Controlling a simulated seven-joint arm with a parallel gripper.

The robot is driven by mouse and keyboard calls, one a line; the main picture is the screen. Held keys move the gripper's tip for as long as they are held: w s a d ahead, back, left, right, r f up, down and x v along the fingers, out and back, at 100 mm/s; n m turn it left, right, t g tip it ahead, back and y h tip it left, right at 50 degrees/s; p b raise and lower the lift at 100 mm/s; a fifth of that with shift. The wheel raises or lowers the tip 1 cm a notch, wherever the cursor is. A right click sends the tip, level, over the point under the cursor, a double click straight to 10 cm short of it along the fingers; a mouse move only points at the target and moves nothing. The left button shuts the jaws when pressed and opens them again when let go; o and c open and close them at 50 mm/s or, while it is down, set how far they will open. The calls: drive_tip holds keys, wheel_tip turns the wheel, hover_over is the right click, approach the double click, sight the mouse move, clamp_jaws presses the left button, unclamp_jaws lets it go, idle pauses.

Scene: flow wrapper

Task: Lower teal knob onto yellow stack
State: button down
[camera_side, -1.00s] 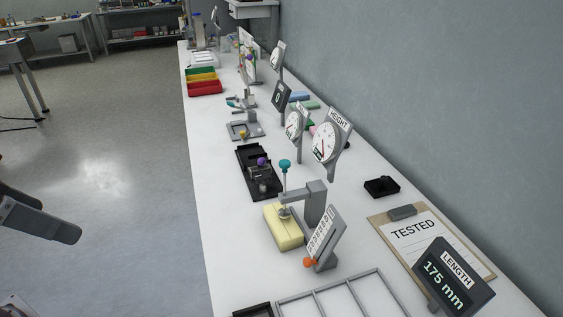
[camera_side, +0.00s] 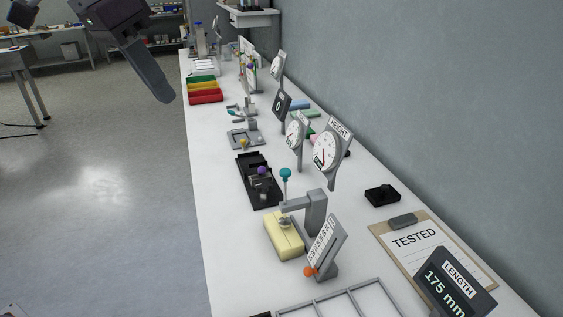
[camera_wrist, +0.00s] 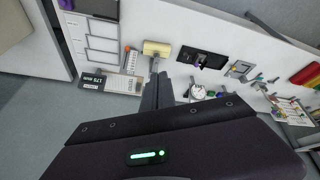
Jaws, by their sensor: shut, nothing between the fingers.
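The teal knob (camera_side: 285,173) tops a thin upright rod on a grey gauge arm (camera_side: 316,210). The rod's foot is over the pale yellow stack (camera_side: 284,242); I cannot tell whether it touches. The yellow stack also shows in the wrist view (camera_wrist: 157,48), while the teal knob is too small to make out there. My gripper (camera_side: 166,97) is at the upper left of the side view, over the floor, left of the bench and well apart from the knob. In the wrist view its dark fingers (camera_wrist: 157,82) are together and empty.
A HEIGHT dial (camera_side: 328,152) stands behind the knob. A tilted scale plate with an orange knob (camera_side: 309,271) is just right of the stack. A black fixture with a purple knob (camera_side: 262,170) is farther back. A TESTED clipboard (camera_side: 415,238) lies at right.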

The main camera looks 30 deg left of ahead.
drive_tip(key=w+d+f+m+g, duration=0.1)
drive_tip(key=w+d+m, duration=0.15)
drive_tip(key=w, duration=0.25)
drive_tip(key=w+d+f+m, duration=0.1)
drive_tip(key=w+d, duration=0.2)
drive_tip(key=w, duration=0.3)
drive_tip(key=m, duration=0.2)
approach(283, 171)
drive_tip(key=shift+g, duration=0.4)
drive_tip(key=x, duration=0.3)
drive_tip(key=w+x, duration=0.1)
drive_tip(key=x, duration=0.2)
drive_tip(key=shift+d+r, duration=0.15)
drive_tip(key=shift+d, duration=0.05)
drive_tip(key=shift+f, duration=0.35)
drive_tip(key=shift+f, duration=1)
drive_tip(key=shift+r, duration=0.15)
